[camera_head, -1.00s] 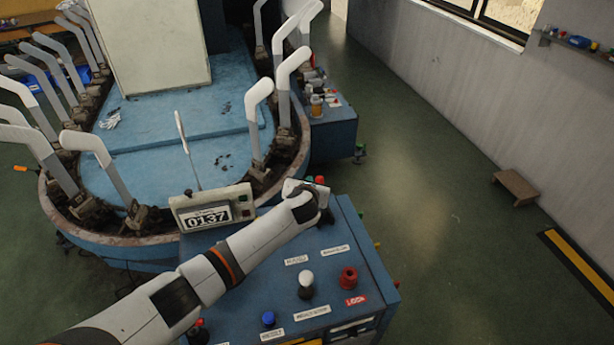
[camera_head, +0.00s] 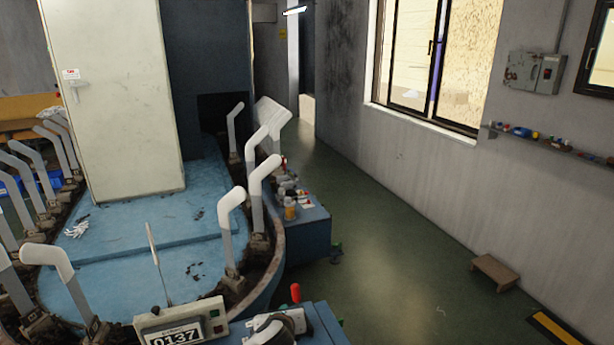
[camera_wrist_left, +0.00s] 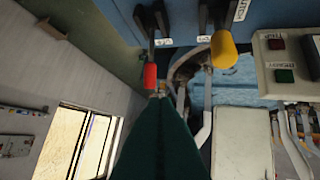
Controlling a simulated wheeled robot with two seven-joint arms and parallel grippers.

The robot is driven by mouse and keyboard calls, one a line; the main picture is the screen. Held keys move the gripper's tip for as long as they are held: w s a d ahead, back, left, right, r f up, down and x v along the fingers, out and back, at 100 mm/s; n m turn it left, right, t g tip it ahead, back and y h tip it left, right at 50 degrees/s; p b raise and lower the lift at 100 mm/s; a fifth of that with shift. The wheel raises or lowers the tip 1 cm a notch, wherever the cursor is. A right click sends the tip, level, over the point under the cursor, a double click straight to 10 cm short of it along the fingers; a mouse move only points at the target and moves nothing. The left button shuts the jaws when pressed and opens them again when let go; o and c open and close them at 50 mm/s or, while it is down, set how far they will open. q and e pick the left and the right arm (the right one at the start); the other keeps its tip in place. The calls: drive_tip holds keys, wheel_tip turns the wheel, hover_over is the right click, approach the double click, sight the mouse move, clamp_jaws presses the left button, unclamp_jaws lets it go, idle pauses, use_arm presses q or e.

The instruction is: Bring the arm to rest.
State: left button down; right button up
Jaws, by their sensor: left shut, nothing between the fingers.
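My left gripper (camera_head: 290,321) shows at the bottom edge of the head view, above the blue control console (camera_head: 326,322). It is shut and holds nothing; its fingertips are hard to make out. Most of my left arm is below the picture. A lever with a red knob (camera_head: 295,292) stands just behind the gripper. In the left wrist view, which is upside down, the red knob (camera_wrist_left: 150,76) and a yellow knob (camera_wrist_left: 223,49) show on the console. My right gripper is not in view.
A display box (camera_head: 180,325) reading 0137 stands left of the gripper. Behind it, white sock forms (camera_head: 232,212) ring the blue machine platform (camera_head: 125,240). A blue cabinet (camera_head: 305,236) with small items stands further back. The green floor at right is open, with a small stool (camera_head: 495,270).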

use_arm(q)
drive_tip(key=s+a+f+n+g, duration=0.2)
drive_tip(key=s+f+n, duration=0.1)
drive_tip(key=s+n, duration=0.7)
drive_tip(key=s+a+f+n+g, duration=0.3)
drive_tip(key=s+n, duration=0.4)
drive_tip(key=s, duration=0.4)
drive_tip(key=s+a+r+n+g, duration=0.15)
drive_tip(key=s+a+n, duration=0.25)
drive_tip(key=s+n, duration=0.5)
drive_tip(key=s+a+r+n+g, duration=0.15)
drive_tip(key=s+a+n, duration=0.4)
drive_tip(key=s, duration=0.55)
wheel_tip(320, 180, down, 29)
drive_tip(key=d+g+b, duration=0.1)
drive_tip(key=b, duration=0.4)
drive_tip(key=s+a+f+b, duration=0.1)
drive_tip(key=s+f+b, duration=0.1)
drive_tip(key=s+f, duration=0.6)
drive_tip(key=s+a+f+g+b, duration=0.1)
drive_tip(key=s+a+f+b, duration=0.1)
drive_tip(key=s+f, duration=0.7)
wheel_tip(320, 180, down, 5)
drive_tip(key=shift+f+g, duration=0.1)
drive_tip(key=shift+g, duration=0.2)
